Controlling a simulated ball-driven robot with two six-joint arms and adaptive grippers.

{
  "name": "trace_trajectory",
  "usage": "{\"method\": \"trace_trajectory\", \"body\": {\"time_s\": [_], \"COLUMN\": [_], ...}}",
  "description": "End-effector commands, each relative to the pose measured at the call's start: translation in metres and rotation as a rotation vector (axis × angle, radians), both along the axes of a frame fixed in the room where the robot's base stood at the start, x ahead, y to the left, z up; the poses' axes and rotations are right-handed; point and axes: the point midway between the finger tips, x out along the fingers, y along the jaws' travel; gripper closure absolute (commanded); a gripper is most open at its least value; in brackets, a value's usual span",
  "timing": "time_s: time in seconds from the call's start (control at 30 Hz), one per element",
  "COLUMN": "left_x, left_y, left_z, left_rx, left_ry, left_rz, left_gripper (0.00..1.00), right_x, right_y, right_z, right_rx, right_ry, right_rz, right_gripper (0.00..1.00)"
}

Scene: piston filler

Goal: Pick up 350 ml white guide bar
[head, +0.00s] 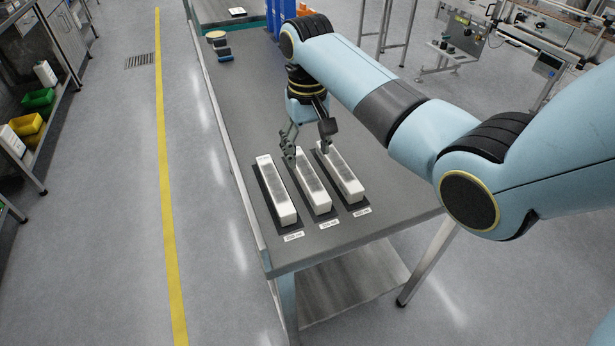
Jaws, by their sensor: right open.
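Three long white guide bars lie side by side on dark mats on the grey table. They are the left bar (277,192), the middle bar (316,189) and the right bar (345,182). Each mat has a small white label at its front, too small to read, so I cannot tell which is the 350 ml bar. My right gripper (307,154) is open and points down over the far part of the middle bar. Its fingers stand apart, one to the left and one to the right. I cannot tell whether they touch any bar. My left gripper is not in view.
The table (230,105) has free room behind and left of the bars. Small stacked round and blue items (218,42) stand at its far left. Blue upright objects (276,14) stand at the far end. Shelves with bins (38,98) are across the floor.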

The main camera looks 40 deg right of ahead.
Motion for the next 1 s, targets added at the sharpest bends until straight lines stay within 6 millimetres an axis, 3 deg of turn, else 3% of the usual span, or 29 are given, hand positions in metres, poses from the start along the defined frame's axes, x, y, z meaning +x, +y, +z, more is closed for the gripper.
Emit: {"method": "trace_trajectory", "body": {"time_s": [0.17, 0.43, 0.73, 1.0], "left_x": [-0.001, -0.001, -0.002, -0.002], "left_y": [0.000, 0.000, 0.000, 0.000], "left_z": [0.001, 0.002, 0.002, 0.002], "left_rx": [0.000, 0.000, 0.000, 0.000], "left_ry": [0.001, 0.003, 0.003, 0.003], "left_rz": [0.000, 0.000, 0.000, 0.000], "left_gripper": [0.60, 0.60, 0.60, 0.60], "right_x": [-0.001, 0.000, 0.000, 0.000], "right_y": [0.000, -0.001, -0.001, -0.001], "right_z": [-0.015, -0.055, -0.062, -0.062], "right_rx": [0.000, 0.000, 0.000, 0.000], "right_ry": [0.002, 0.002, -0.001, -0.001], "right_rz": [0.000, 0.001, 0.002, 0.001], "right_gripper": [0.40, 0.40, 0.40, 0.74]}}
